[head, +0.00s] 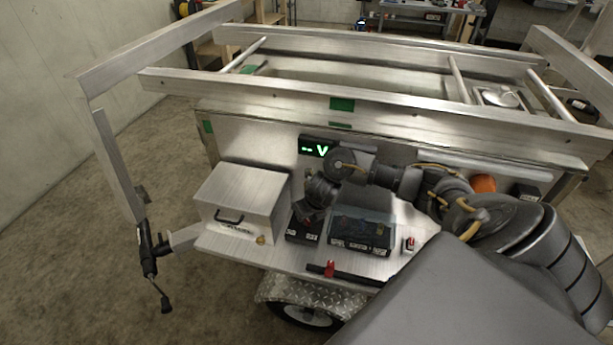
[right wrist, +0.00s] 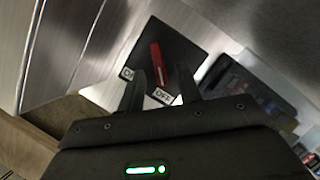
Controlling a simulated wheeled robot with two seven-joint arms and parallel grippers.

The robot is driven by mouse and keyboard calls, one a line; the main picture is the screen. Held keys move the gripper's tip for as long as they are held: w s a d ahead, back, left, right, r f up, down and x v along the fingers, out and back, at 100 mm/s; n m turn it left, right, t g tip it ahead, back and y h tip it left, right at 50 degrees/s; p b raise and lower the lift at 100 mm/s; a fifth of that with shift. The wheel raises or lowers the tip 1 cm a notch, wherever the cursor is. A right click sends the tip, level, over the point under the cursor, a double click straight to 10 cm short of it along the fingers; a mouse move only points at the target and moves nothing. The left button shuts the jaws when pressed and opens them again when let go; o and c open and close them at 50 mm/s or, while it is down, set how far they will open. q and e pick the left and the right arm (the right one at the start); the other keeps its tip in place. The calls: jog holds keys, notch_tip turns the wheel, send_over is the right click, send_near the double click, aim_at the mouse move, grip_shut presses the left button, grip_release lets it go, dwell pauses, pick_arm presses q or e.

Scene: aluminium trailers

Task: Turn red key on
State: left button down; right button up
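The red key (right wrist: 157,64) is a slim red lever on a black plate (right wrist: 186,48) in the right wrist view. White ON and OFF labels sit on the plate, OFF (right wrist: 163,96) by the key's near end. My right gripper (right wrist: 160,74) is open, its two black fingers on either side of the key's near end; I cannot tell whether they touch it. In the head view my right gripper (head: 308,211) is over the black switch box (head: 303,232), hiding the key there. My left gripper is not in view.
A metal box with a handle (head: 240,198) stands left of the switch box. A dark panel with a clear cover (head: 360,233) stands to its right. A small red switch (head: 409,243) and a black bar with a red grip (head: 330,268) are nearby.

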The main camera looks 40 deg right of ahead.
jog(key=shift+x, duration=1.15)
jog(key=shift+a, duration=0.1)
grip_shut()
